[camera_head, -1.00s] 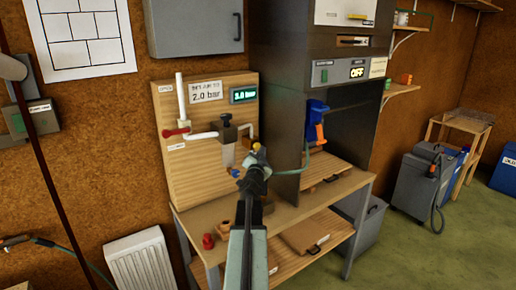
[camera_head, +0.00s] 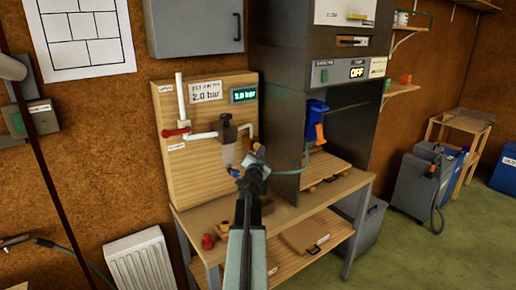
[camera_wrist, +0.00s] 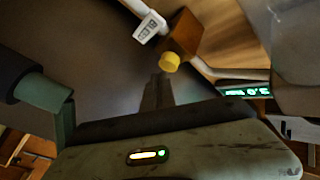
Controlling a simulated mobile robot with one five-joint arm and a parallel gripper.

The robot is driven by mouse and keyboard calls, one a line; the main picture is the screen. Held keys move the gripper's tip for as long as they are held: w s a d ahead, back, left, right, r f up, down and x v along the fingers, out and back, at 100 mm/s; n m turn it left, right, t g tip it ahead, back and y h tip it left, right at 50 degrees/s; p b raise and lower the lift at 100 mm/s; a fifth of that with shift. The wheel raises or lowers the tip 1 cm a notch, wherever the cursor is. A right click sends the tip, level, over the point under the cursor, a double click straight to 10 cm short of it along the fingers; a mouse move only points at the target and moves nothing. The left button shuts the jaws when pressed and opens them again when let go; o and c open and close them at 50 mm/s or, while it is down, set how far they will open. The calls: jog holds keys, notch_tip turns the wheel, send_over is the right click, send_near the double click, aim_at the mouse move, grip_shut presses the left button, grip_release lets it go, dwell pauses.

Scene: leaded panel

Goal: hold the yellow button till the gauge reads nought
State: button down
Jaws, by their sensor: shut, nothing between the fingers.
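The yellow button (camera_wrist: 170,62) is a small round cap on a brown block (camera_wrist: 182,34) in the wrist view. In the head view it is a small yellow spot (camera_head: 257,148) at the tip of my arm. My gripper (camera_wrist: 163,79) is shut and empty, its tips just short of the button in the picture; I cannot tell whether they touch it. The gauge (camera_head: 243,95) is a dark display with green digits, lit and not at nought; it seems to read 2.0 or 3.0 bar. It also shows at a slant in the wrist view (camera_wrist: 246,91).
The wooden panel (camera_head: 173,102) carries white pipes, a red-handled valve (camera_head: 175,133) and a 2.0 bar sign (camera_head: 205,91). A dark cabinet (camera_head: 285,60) stands close on the right. A red knob-like object (camera_head: 208,242) sits on the bench (camera_head: 290,213).

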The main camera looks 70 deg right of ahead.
jog(key=shift+w+d, duration=0.3)
jog(key=shift+w, duration=0.35)
dwell(3.5)
jog(key=shift+s, duration=0.1)
jog(key=shift+s+a, duration=0.5)
jog(key=shift+s, duration=0.25)
jog(key=shift+s, duration=0.1)
jog(key=s+a, duration=0.1)
jog(key=s, duration=0.1)
jog(key=s+a, duration=0.1)
jog(key=s, duration=0.1)
jog(key=shift+a, duration=0.35)
